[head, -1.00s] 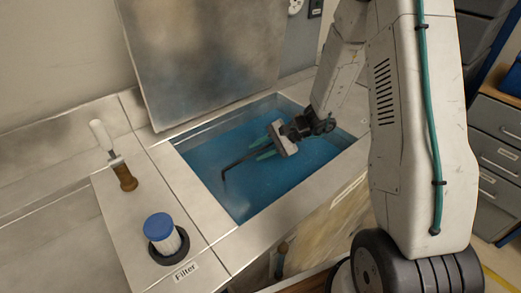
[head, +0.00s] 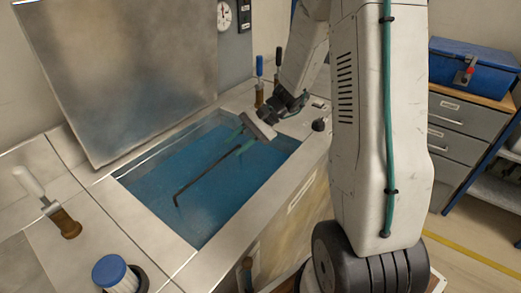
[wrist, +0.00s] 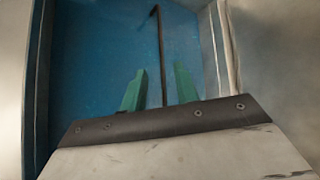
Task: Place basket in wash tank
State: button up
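The wash tank (head: 140,160) is full of blue liquid, with its lid raised behind it. My gripper (head: 243,142) hangs over the tank's far right part, its two green fingers pointing into it. In the wrist view the fingers (wrist: 158,88) are apart, with no object seen clamped between them. A thin dark rod with a bent end (head: 205,174) runs from beside the fingers across the tank; it also shows in the wrist view (wrist: 162,55). I cannot tell whether it is the basket's handle or touches my gripper. No basket body shows.
The raised lid (head: 125,70) stands behind the tank. A blue-capped filter (head: 115,275) and a white-handled tool (head: 45,200) are on the left counter. A blue-handled tool (head: 260,75) stands behind my gripper. A blue toolbox (head: 475,65) rests on drawers at right.

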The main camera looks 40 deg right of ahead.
jog(key=s+a+r+n+g+h, duration=0.35)
jog(key=s+a+r+n, duration=0.3)
jog(key=s+r, duration=0.6)
jog(key=s+d+r+n+t+h, duration=0.1)
jog(key=s+r+h, duration=0.1)
jog(key=s, duration=0.4)
jog(key=s+r+n+t+h, duration=0.1)
jog(key=s+r+n+h, duration=0.1)
jog(key=s+h, duration=0.3)
jog(key=shift+s+d, duration=0.35)
jog(key=shift+s, duration=0.7)
